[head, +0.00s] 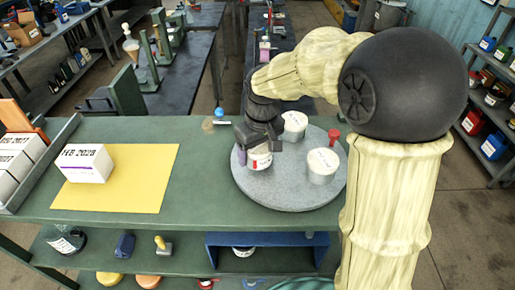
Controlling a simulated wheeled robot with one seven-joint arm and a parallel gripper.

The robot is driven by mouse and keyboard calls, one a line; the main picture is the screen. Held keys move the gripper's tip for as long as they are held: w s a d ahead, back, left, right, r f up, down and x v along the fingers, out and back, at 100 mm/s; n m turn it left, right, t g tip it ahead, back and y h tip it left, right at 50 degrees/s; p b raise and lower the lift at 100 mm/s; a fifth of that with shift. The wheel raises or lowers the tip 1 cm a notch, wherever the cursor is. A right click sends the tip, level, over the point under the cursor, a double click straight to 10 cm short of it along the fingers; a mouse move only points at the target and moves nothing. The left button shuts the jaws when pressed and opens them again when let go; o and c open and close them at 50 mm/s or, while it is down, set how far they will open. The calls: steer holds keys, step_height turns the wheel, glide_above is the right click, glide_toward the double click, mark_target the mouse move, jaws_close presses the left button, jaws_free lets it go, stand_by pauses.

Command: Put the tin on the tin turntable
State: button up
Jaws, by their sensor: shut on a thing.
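My gripper (258,150) reaches down over the left rear part of the grey round turntable (262,195). It is shut on a white tin (260,162) with coloured marks on its side. The gripper hides the tin's top. The tin's base looks at or just above the turntable's surface; I cannot tell whether it touches. Two other light tins stand on the turntable: one behind (294,126), partly hidden by my gripper, and a larger one (321,166) to the right.
A red-topped item (334,136) stands at the turntable's rear right. A small jar (207,126) and a blue-capped item (219,113) stand behind left. A yellow mat (135,185) holds a white box (83,163) labelled "FEB 2028". Green bench (205,190) is clear between mat and turntable.

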mark_target(262, 148)
steer(key=shift+f, duration=0.55)
steer(key=shift+f+b, duration=0.6)
steer(key=shift+b, duration=0.05)
steer(key=o, duration=1.4)
steer(key=shift+r, duration=0.15)
steer(key=r, duration=0.5)
steer(key=s+r+b, duration=0.1)
steer(key=r, duration=0.5)
steer(key=d+r+b, duration=0.1)
steer(key=r, duration=0.5)
steer(key=shift+s, duration=0.4)
